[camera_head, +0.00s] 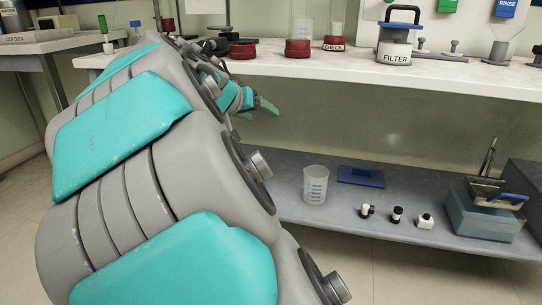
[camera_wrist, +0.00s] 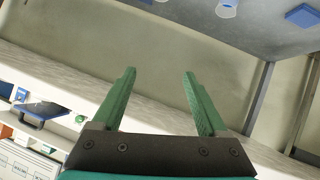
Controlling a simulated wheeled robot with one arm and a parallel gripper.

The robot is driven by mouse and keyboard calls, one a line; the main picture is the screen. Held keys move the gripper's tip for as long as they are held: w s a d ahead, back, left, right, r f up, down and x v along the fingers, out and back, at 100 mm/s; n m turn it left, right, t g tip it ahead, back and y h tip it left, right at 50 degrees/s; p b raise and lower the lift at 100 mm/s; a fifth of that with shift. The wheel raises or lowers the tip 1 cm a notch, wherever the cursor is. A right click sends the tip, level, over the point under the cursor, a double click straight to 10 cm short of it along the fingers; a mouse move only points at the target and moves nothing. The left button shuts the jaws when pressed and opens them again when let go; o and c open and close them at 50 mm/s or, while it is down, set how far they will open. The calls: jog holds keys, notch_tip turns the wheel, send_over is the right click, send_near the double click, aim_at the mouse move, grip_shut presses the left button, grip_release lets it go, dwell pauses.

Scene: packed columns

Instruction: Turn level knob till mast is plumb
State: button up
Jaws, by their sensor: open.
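My gripper (camera_head: 262,106) is small in the head view, at the front edge of the white bench top, partly hidden behind my arm. In the wrist view its two green fingers (camera_wrist: 159,73) stand wide apart with nothing between them. No level knob or plumb mast can be told for sure. A grey base with small upright knobs (camera_head: 437,52) and a short stand with a dark foot (camera_head: 497,54) are on the bench at the right of the head view. My arm hides much of the bench's left part.
Columns with red bases (camera_head: 298,48) and a white canister labelled FILTER (camera_head: 396,42) stand on the bench (camera_head: 350,70). The lower shelf (camera_head: 400,190) holds a beaker (camera_head: 315,184), a blue tray (camera_head: 361,177), small bottles and a blue-grey box (camera_head: 484,217).

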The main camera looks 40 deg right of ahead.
jog(key=s+a+f+n+g+y, duration=0.1)
jog(key=s+f+y, duration=0.2)
jog(key=s+f, duration=0.4)
jog(key=shift+a+f+g+p, duration=0.3)
jog(key=shift+f+g+p, duration=0.1)
jog(key=shift+f, duration=0.1)
